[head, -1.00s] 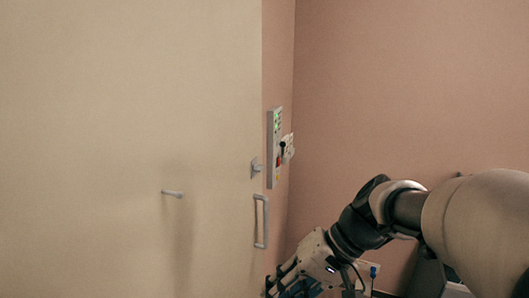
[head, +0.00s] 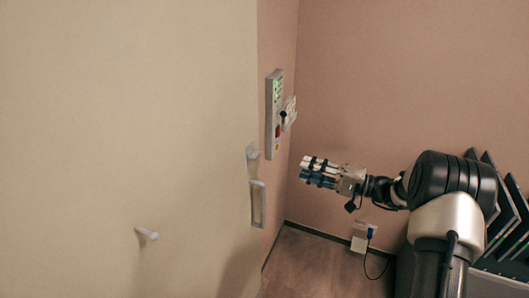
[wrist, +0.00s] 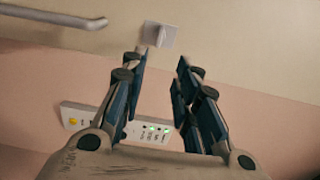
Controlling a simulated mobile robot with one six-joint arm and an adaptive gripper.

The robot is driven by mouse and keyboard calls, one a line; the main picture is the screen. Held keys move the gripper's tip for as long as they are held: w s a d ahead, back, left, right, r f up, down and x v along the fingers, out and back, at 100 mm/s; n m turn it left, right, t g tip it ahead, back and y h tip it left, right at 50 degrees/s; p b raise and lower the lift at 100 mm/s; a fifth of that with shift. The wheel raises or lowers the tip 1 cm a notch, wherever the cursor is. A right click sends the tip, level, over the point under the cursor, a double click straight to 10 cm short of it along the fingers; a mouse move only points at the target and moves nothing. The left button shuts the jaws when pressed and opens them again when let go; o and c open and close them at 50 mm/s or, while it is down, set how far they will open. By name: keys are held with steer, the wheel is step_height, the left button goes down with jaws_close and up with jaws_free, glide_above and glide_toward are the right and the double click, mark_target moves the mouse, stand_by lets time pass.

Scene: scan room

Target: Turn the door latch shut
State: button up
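The door latch (head: 252,152) is a small pale thumb-turn near the right edge of the large cream door (head: 110,110), just above the pull handle (head: 257,204). In the wrist view the latch (wrist: 160,36) shows as a pale square plate with a raised knob, beyond the fingertips and close to the line between them. My gripper (head: 304,171) is to the right of the latch, a little lower in the head view, and apart from it. In the wrist view its fingers (wrist: 162,60) are spread with nothing between them.
A control panel (head: 273,113) with green lights is on the pink wall beside the door edge, with a white fitting (head: 289,114) next to it. A peg (head: 147,233) sticks out of the door. A socket box (head: 361,238) with a blue plug and cable is low on the wall.

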mark_target(258, 156)
steer(key=p+x, duration=0.1)
steer(key=x, duration=1.4)
steer(key=shift+w+a+f+p, duration=0.1)
steer(key=shift+a+p, duration=0.2)
steer(key=shift+a, duration=0.05)
jaws_close()
